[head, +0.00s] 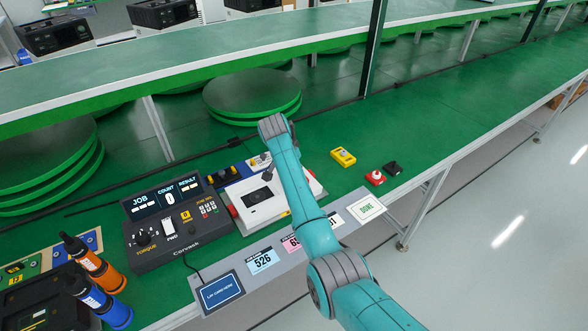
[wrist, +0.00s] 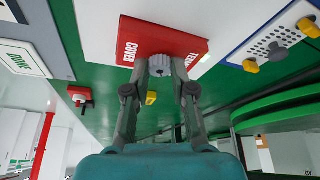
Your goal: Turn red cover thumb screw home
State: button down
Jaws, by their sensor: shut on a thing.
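In the wrist view, a red block marked COVER (wrist: 160,35) has a grey ribbed thumb screw (wrist: 161,63) at its near edge. My gripper (wrist: 161,74) has its two fingers on either side of the screw, shut on it. How far the screw is turned in, I cannot tell. In the head view, my teal arm reaches over the white unit with red edges (head: 262,208) and hides the gripper, the screw and most of the red cover.
A torque console (head: 175,225) stands left of the unit, with orange (head: 104,272) and blue (head: 115,314) drivers farther left. A yellow block (head: 343,157) and a red button (head: 375,177) lie to the right. The green belt behind them is clear.

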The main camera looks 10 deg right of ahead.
dwell(0.4)
jog(key=c, duration=0.9)
grip_release()
jog(key=shift+c, duration=0.2)
jog(key=v, duration=1.2)
jog(key=shift+a, duration=0.1)
